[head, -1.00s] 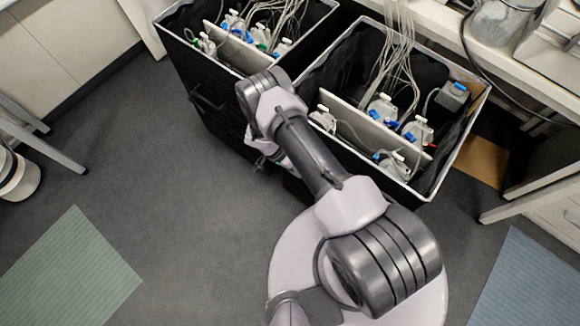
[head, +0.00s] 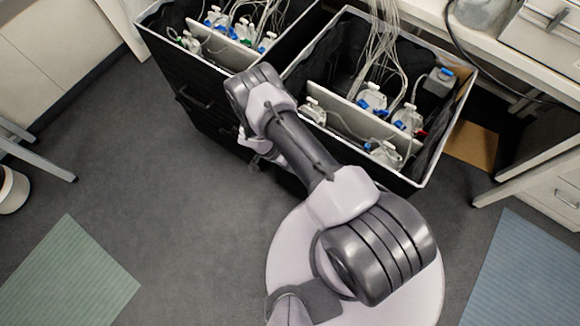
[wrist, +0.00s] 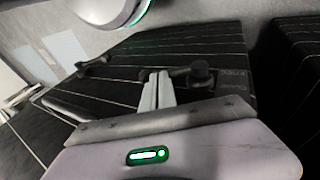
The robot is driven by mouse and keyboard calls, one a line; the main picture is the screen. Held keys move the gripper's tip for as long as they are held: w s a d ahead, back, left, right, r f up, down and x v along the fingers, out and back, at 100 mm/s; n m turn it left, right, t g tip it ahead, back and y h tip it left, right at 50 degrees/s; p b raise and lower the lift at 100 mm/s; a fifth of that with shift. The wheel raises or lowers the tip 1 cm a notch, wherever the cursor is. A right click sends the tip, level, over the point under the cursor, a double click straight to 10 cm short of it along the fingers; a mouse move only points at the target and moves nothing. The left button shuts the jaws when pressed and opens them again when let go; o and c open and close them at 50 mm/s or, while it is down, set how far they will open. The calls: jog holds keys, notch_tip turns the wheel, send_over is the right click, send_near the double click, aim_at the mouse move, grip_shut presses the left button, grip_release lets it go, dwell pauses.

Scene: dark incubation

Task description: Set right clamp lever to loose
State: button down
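In the wrist view, a black knob on a short dark arm (wrist: 200,73) stands out from a black ribbed box face. It looks like a clamp lever; I cannot tell whether it is the right one, or its setting. A second dark bar with rounded ends (wrist: 92,66) is on the same face, farther left. My gripper (wrist: 155,78) has its two pale fingers close together, beside the knob's left side; I cannot tell if they touch it. In the head view, my gripper is mostly hidden behind my arm, by the black boxes.
A left black box (head: 185,75) and a right black box (head: 436,166) hold capped bottles and tubing. A white bench (head: 500,55) stands behind right. A green mat (head: 70,275) and a blue mat (head: 525,275) lie on the floor. Floor at left is open.

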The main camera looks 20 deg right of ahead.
jog(key=shift+s+d+f+b, duration=0.3)
jog(key=shift+s+f+b, duration=0.1)
jog(key=shift+f, duration=0.15)
jog(key=shift+s+d+f+b, duration=0.25)
jog(key=shift+s+f, duration=0.15)
jog(key=shift+f, duration=0.15)
jog(key=shift+a+b+x, duration=0.15)
jog(key=shift+b+x, duration=0.3)
jog(key=shift+x, duration=0.3)
jog(key=shift+a+b+x, duration=0.15)
jog(key=shift+b+x, duration=0.3)
jog(key=shift+x, duration=0.3)
jog(key=shift+f, duration=0.35)
jog(key=p+v, duration=0.5)
jog(key=v, duration=1.2)
jog(key=shift+a+r, duration=0.2)
jog(key=shift+r, duration=0.05)
jog(key=shift+w, duration=0.1)
